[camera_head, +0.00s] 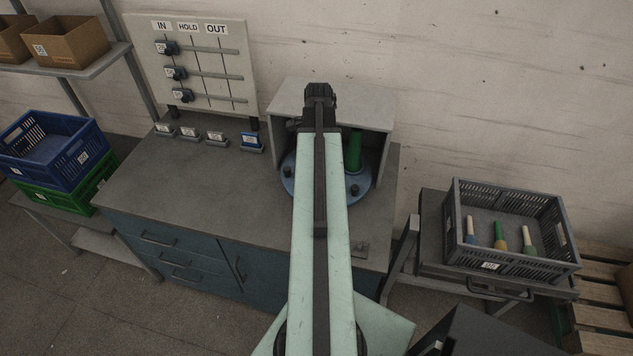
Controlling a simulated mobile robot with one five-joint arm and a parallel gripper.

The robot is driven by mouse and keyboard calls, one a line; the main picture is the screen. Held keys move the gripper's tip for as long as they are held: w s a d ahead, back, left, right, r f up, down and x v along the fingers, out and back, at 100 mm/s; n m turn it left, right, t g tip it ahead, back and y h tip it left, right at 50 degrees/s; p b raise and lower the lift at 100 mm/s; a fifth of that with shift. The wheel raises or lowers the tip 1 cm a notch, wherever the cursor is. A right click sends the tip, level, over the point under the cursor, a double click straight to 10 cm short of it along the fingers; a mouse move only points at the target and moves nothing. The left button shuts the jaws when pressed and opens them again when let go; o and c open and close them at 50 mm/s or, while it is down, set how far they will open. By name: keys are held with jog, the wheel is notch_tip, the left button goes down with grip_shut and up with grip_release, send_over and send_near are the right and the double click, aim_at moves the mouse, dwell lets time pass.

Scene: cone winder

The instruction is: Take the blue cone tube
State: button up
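Three cone tubes stand in the grey crate (559,262) at the right. The left one is the blue cone tube (472,238), pale on top with a blue lower part. The middle cone tube (500,238) is green above and yellow below. The right cone tube (529,242) is pale above and green below. My arm reaches up the middle of the picture toward the open grey housing on the bench. The dark end of my arm (319,96) is in front of that housing, well left of the crate. Its fingers cannot be made out.
A blue round plate (357,187) with a green upright tube (354,153) sits in the housing (376,112), partly behind my arm. The crate is on a cart (430,245) right of the bench (180,185). Wooden pallets (605,315) lie at far right. Blue crate (85,160) stands left.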

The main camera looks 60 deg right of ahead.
jog(key=shift+f, duration=0.7)
grip_shut()
jog(key=shift+r, duration=0.1)
